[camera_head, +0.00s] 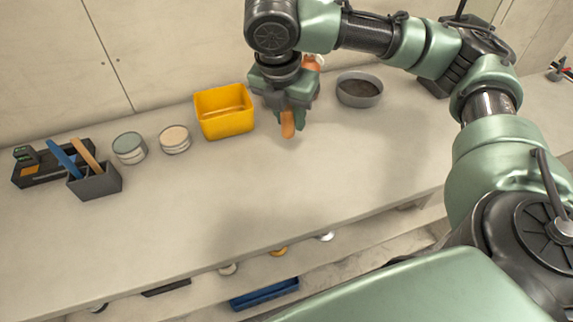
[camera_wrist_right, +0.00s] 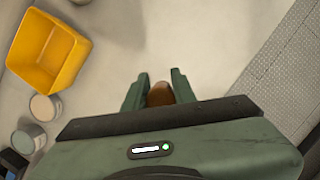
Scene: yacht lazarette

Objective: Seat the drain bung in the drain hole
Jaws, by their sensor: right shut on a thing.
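My right gripper (camera_head: 288,118) is above the pale counter, right of the yellow bin. It is shut on an orange-brown rounded piece, taken to be the drain bung (camera_head: 288,126), which points down between the fingers. In the right wrist view the bung (camera_wrist_right: 160,94) shows between the two green fingers of the right gripper (camera_wrist_right: 158,85). The rest of it is hidden by the gripper body. I cannot make out a drain hole in either view. My left gripper is not in view.
A yellow bin (camera_head: 224,124), two round tins (camera_head: 130,148) (camera_head: 175,140) and a grey holder (camera_head: 96,184) with two handles stand left. A grey bowl (camera_head: 360,101) with dark contents is to the right. The counter's front middle is clear. A blue tray (camera_head: 264,295) lies below.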

